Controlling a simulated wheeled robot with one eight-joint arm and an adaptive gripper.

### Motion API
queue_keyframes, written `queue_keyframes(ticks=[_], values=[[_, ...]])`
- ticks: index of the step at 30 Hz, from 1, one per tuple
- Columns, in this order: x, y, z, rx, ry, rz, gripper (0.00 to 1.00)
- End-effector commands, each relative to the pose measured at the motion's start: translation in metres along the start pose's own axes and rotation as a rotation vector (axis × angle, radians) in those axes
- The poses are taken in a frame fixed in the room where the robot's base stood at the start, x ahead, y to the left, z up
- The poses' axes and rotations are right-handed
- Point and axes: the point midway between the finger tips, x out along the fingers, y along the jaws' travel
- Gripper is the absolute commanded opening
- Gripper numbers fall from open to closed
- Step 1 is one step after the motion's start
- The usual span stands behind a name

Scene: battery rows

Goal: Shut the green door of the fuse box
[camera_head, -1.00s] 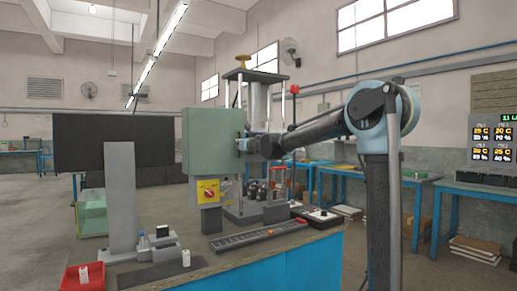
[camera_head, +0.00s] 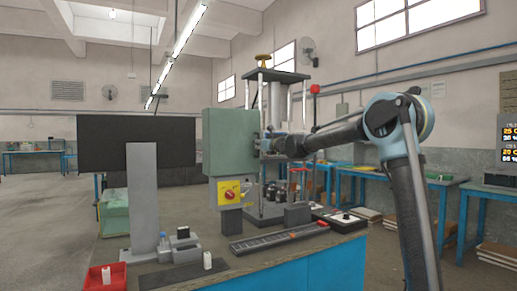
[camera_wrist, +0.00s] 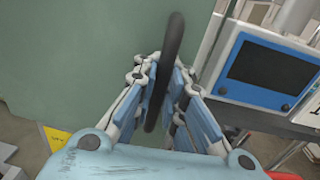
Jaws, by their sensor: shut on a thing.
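The green fuse box (camera_head: 228,140) stands on the bench, with a yellow panel and red switch (camera_head: 229,191) below it. My gripper (camera_head: 263,145) is at its right side. In the wrist view the flat green door (camera_wrist: 80,50) fills the left and centre, with a dark upright bar handle (camera_wrist: 174,38) on it. My gripper (camera_wrist: 162,78) has its fingers on both sides of this handle and is shut on it. The fingers hide part of the handle. I cannot tell how far open the door stands, as its edges and hinge do not show clearly.
A dark panel on a grey post (camera_head: 143,200) stands left of the box. A red bin (camera_head: 92,277), a white battery (camera_head: 207,261) and a slotted grey strip (camera_head: 270,241) are on the bench. A tall press (camera_head: 275,75) stands behind. A blue-framed device (camera_wrist: 268,70) is right of the door.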

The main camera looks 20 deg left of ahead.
Motion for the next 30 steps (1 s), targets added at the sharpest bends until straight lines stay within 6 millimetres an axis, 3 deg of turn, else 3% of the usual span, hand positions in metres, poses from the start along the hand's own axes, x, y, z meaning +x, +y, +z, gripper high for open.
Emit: queue_keyframes(ticks=[5, 6, 9, 20, 26, 30], values=[[-0.001, -0.005, 0.0, 0.001, 0.0, -0.01, 0.0], [-0.001, -0.005, 0.0, 0.001, 0.0, -0.01, 0.12], [0.0, -0.004, 0.0, 0.001, 0.0, -0.009, 0.31], [-0.001, 0.0, 0.0, 0.0, 0.0, -0.002, 0.31], [-0.018, 0.002, 0.0, 0.0, 0.0, 0.0, 0.31], [-0.039, 0.002, 0.0, 0.001, 0.0, -0.001, 0.31]])
